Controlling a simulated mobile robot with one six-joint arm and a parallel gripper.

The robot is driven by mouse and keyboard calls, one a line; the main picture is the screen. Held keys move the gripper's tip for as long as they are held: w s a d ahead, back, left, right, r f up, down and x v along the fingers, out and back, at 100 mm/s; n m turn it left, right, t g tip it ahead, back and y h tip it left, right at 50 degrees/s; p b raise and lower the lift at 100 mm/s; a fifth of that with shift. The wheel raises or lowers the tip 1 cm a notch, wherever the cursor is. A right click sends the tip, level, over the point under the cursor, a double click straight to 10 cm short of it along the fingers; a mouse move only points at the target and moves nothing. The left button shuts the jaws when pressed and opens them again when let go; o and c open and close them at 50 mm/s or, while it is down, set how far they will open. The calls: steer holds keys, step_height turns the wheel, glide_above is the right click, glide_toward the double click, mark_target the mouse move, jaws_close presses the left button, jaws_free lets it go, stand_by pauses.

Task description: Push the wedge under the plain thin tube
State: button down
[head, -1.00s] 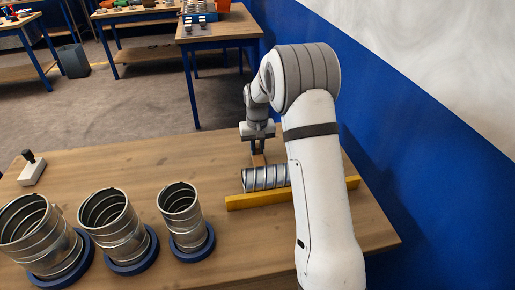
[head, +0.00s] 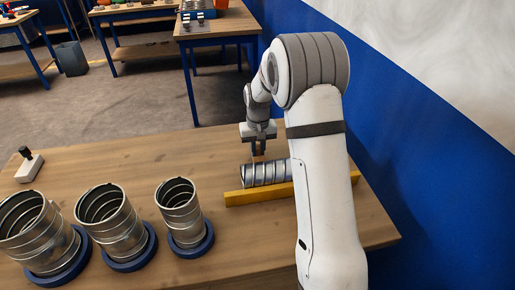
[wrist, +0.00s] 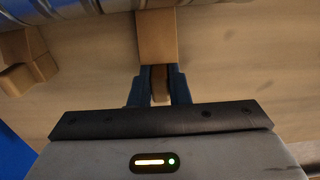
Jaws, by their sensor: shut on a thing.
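A thin silver tube (head: 262,173) with dark bands lies on its side on the wooden table, along the yellow bar (head: 238,197). Its side crosses the top of the wrist view (wrist: 85,12). My gripper (head: 258,147) points down at the far side of the tube. In the wrist view its blue fingers (wrist: 160,75) are shut on a tan wooden wedge (wrist: 157,38). The wedge's front end reaches the tube's edge in that view; whether it touches or lies under it is hidden. A second tan wooden piece (wrist: 24,60) sits by the tube at the left.
Three open upright ducts (head: 180,207) on blue round bases stand at the table's front left. A white block with a dark knob (head: 29,168) lies at the far left. A blue wall (head: 400,150) borders the right. The table's middle behind the ducts is clear.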

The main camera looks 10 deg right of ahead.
mark_target(259, 158)
steer(key=shift+s, duration=0.65)
steer(key=c, duration=1.3)
jaws_free()
step_height(259, 158, up, 8)
steer(key=shift+f+b, duration=0.1)
steer(key=shift+b, duration=0.55)
steer(key=s+r+t, duration=0.1)
steer(key=s+r, duration=0.3)
steer(key=s, duration=0.3)
steer(key=s+r, duration=0.4)
steer(key=s, duration=0.3)
steer(key=s+f+t, duration=0.1)
steer(key=s+t, duration=0.1)
steer(key=s, duration=1.3)
steer(key=shift+s+d+f, duration=0.15)
steer(key=shift+s+d, duration=0.15)
steer(key=shift+s, duration=0.1)
